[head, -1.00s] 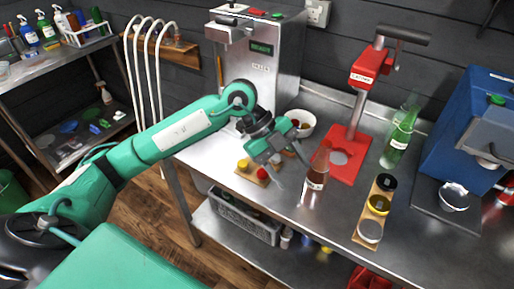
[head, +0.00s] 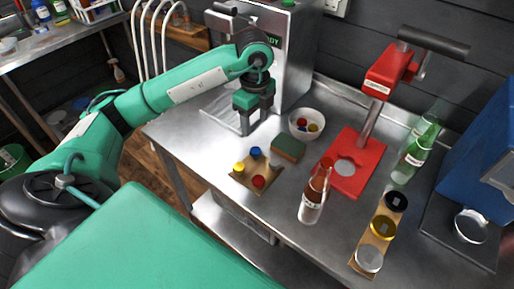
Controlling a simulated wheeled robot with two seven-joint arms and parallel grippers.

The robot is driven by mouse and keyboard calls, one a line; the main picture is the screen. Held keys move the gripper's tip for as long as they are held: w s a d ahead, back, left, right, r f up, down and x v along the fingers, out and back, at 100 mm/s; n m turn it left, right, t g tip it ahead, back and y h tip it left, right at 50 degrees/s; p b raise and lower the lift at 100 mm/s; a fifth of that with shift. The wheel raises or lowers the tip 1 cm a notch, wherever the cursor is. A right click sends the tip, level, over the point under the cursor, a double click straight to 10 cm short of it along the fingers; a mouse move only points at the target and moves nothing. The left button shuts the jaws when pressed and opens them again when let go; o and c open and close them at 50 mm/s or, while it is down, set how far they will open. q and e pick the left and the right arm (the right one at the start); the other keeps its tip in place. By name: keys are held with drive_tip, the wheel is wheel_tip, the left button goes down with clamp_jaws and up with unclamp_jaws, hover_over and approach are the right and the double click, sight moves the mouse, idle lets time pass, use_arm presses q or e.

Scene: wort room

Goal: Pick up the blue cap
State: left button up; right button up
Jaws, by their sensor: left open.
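The blue cap (head: 255,151) sits at the back of a small wooden board (head: 244,181). A yellow cap (head: 239,168) and a red cap (head: 259,182) are on the same board. My left gripper (head: 248,128) is open and points down just behind and slightly left of the blue cap, apart from it. Nothing shows between its fingers. My right gripper is not in view.
A green-topped sponge-like block (head: 288,148) lies right of the board, with a white bowl of caps (head: 306,124) behind it. A steel machine (head: 290,60) stands behind the gripper.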

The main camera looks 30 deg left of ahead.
use_arm(q)
hover_over(255, 150)
drive_tip(key=f, duration=0.4)
drive_tip(key=shift+w+a+f, duration=0.1)
drive_tip(key=shift+w+f, duration=0.05)
drive_tip(key=shift+w, duration=0.15)
drive_tip(key=shift+f+p, duration=0.2)
drive_tip(key=shift+p, duration=0.1)
drive_tip(key=shift+s+f+p, duration=0.15)
drive_tip(key=shift+f+p, duration=0.35)
drive_tip(key=shift+f, duration=0.2)
wheel_tip(255, 150, down, 3)
drive_tip(key=shift+s+f+p, duration=0.1)
drive_tip(key=shift+f+p, duration=0.1)
drive_tip(key=shift+p, duration=0.3)
drive_tip(key=shift+f, duration=0.25)
drive_tip(key=c, duration=1)
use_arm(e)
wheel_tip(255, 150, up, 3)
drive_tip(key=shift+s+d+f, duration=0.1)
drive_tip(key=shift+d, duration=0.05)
